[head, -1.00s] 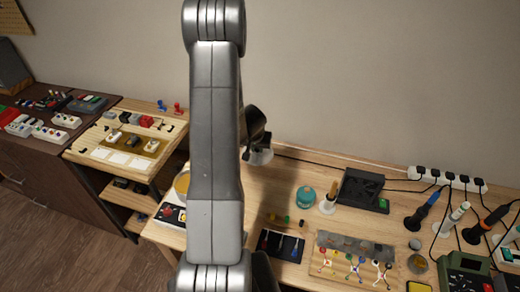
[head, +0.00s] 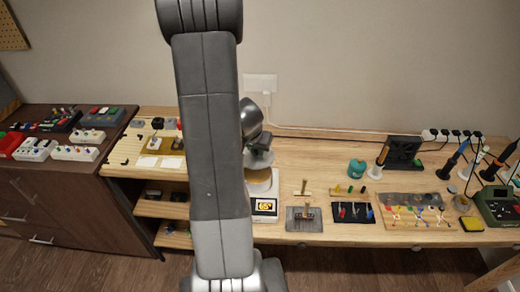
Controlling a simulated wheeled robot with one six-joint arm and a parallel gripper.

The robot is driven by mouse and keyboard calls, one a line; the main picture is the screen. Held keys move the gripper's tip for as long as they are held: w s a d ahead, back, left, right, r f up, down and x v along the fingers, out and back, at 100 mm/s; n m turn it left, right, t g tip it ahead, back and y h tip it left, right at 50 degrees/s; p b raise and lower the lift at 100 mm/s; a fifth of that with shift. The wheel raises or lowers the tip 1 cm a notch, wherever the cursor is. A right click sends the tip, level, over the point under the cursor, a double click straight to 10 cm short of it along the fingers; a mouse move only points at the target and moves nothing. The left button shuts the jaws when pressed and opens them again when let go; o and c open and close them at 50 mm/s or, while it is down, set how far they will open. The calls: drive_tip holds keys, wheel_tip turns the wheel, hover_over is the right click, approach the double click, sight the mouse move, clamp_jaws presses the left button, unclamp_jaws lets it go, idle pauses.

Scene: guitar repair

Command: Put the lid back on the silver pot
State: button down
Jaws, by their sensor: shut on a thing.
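My gripper (head: 259,158) is at the end of my arm, partly hidden behind the arm's upright link. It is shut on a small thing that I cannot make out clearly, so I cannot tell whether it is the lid. It is above a round tan plate (head: 258,183) on a white device with a lit display. A small round metal tin (head: 461,203), perhaps the silver pot, stands far to the right on the bench, well apart from my gripper. At this size I cannot tell whether it is open.
A teal pot (head: 357,168) and a black stand (head: 402,152) are at the back of the bench (head: 318,158). Soldering tools stand at the right. A dark tray (head: 352,212) and a parts mat (head: 415,208) lie near the front edge. My arm blocks the left-middle view.

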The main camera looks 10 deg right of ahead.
sight(255, 158)
drive_tip(key=shift+s+a, duration=0.2)
drive_tip(key=shift+a, duration=0.1)
wheel_tip(255, 158, down, 5)
drive_tip(key=b, duration=0.4)
drive_tip(key=shift+d+r, duration=0.1)
drive_tip(key=shift+f+b, duration=0.75)
drive_tip(key=shift+b, duration=0.25)
drive_tip(key=shift+f+b, duration=0.15)
drive_tip(key=shift+b, duration=0.75)
idle(1.3)
idle(0.4)
drive_tip(key=c, duration=0.7)
unclamp_jaws()
drive_tip(key=shift+c, duration=0.2)
